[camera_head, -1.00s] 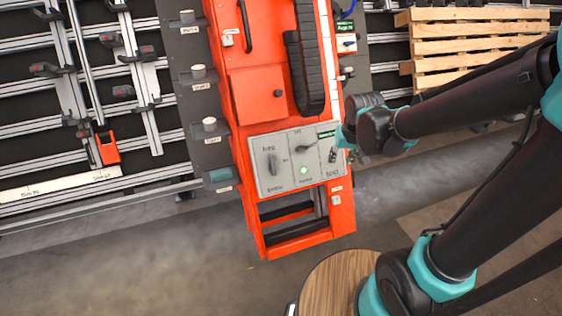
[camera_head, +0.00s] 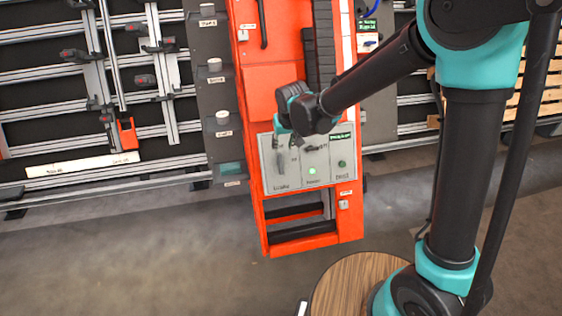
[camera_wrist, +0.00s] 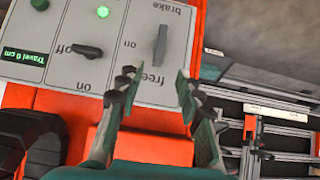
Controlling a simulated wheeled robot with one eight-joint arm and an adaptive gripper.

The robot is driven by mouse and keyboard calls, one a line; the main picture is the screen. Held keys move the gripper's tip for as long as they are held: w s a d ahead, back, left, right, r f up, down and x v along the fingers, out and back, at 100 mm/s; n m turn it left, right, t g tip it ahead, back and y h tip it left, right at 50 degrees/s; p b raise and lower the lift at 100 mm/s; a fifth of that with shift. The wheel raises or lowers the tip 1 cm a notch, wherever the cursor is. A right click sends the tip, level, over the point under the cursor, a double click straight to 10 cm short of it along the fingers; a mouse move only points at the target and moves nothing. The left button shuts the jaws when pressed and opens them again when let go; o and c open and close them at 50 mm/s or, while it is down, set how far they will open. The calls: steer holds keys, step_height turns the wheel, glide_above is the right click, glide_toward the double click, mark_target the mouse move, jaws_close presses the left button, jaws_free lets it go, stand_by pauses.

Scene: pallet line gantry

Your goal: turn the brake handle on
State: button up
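The brake handle (camera_wrist: 160,45) is a grey lever on the grey control panel (camera_wrist: 110,75). In the wrist view, which is upside down, it lies roughly lengthwise between the words "brake" and "free"; an "on" mark is beside it. My gripper (camera_wrist: 156,86) is open and empty, its two fingers apart just short of the handle, with no contact visible. In the head view my gripper (camera_head: 284,124) is at the upper left of the panel, and the handle (camera_head: 279,161) shows below it, partly covered.
A second dark lever (camera_wrist: 87,50) with on and off marks and a lit green lamp (camera_wrist: 102,12) are close by on the panel. A black cable chain (camera_wrist: 30,140) runs near my gripper. Clamp rails (camera_head: 110,80) stand left of the orange gantry.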

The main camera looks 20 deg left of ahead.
mark_target(281, 161)
steer(key=x, duration=1.3)
steer(key=shift+d+f, duration=0.1)
steer(key=shift+f, duration=0.05)
jaws_close()
